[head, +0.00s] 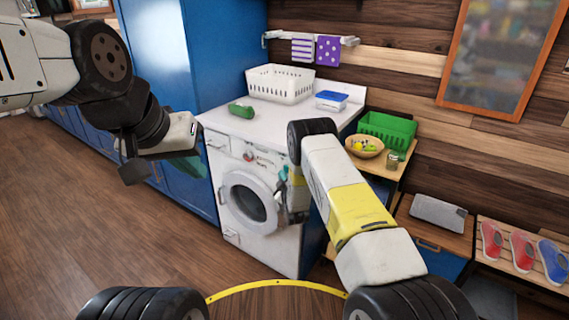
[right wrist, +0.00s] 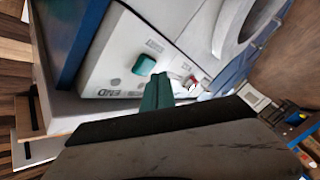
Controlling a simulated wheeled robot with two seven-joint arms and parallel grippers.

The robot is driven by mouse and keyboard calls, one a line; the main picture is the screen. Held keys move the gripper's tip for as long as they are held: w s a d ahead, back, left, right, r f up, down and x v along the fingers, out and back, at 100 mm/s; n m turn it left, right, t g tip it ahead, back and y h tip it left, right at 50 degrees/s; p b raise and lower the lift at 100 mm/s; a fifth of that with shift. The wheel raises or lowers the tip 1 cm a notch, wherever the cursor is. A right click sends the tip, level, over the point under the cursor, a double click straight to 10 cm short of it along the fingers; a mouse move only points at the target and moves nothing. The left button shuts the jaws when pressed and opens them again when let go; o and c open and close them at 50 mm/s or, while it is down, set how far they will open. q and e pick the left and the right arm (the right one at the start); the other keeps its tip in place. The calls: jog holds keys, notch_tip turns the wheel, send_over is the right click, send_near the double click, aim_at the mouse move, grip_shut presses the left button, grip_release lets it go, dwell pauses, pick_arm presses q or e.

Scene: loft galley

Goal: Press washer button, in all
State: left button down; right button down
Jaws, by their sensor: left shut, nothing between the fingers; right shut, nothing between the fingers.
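The white washer (head: 250,190) stands under the counter, with its round door shut. Its control panel (right wrist: 120,50) fills the upper part of the right wrist view. A green button (right wrist: 143,64) and a red knob (right wrist: 192,82) are on this panel; the red knob also shows in the head view (head: 248,156). My right gripper (right wrist: 160,78) is shut and empty, its green fingertips close beside the green button. I cannot tell whether they touch. In the head view my right arm hides part of the panel. My left gripper (head: 190,166) is shut and empty, left of the washer.
The worktop (head: 270,118) holds a white basket (head: 281,84), a green object (head: 241,111) and a blue-white box (head: 331,100). Right of it a shelf carries a green crate (head: 387,132) and a wooden bowl (head: 364,146). A blue cabinet (head: 185,60) stands left. The wooden floor at left is clear.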

jog(key=shift+w+d, duration=0.25)
jog(key=shift+w, duration=0.1)
jog(key=shift+w+d, duration=0.3)
jog(key=shift+w, duration=0.1)
dwell(1.2)
jog(key=shift+s, duration=0.1)
jog(key=shift+s+a, duration=0.5)
jog(key=shift+s, duration=0.15)
jog(key=shift+a, duration=0.1)
jog(key=s+a, duration=0.1)
jog(key=s, duration=0.1)
jog(key=s+a, duration=0.1)
jog(key=s, duration=0.1)
jog(key=shift+a, duration=0.4)
dwell(0.3)
